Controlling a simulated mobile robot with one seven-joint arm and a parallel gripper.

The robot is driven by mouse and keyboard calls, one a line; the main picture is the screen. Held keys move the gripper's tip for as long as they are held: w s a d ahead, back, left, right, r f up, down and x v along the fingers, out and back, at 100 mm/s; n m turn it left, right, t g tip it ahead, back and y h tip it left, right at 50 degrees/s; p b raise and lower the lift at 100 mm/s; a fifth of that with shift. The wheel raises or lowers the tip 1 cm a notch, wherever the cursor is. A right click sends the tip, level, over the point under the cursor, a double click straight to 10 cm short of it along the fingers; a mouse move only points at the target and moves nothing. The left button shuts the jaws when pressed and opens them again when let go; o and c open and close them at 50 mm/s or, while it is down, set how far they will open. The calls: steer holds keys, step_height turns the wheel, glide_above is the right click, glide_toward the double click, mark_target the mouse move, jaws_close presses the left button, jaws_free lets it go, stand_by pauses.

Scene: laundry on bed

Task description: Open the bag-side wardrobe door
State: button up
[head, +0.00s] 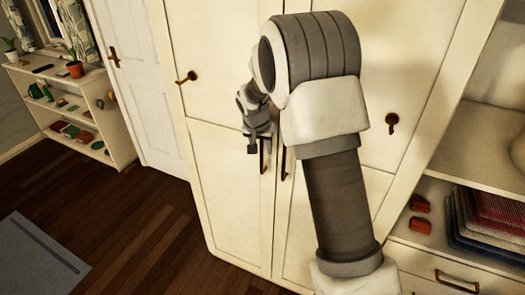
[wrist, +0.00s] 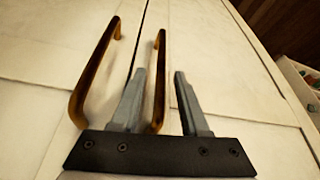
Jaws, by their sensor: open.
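The white wardrobe (head: 232,185) has two tall doors meeting at a centre seam, each with a vertical brass handle beside it. My gripper (head: 257,147) is at the left door's handle (head: 263,160) in the head view. The right door's handle (head: 284,162) is partly hidden by my arm. In the wrist view my gripper (wrist: 160,73) is open, with one handle (wrist: 158,92) appearing between its fingers, nearer the left finger. I cannot tell how deep it sits. The other handle (wrist: 95,72) is outside the fingers to the left. Both doors look shut. No bag is visible.
Left of the wardrobe are a white room door (head: 135,85) and a low shelf (head: 85,105) with plants and small items. Open shelving with folded cloth (head: 490,225) and a drawer (head: 445,268) stand at right. The dark wood floor (head: 130,220) in front is mostly clear.

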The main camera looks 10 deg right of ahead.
steer(key=shift+x, duration=1.5)
jaws_close()
stand_by(0.4)
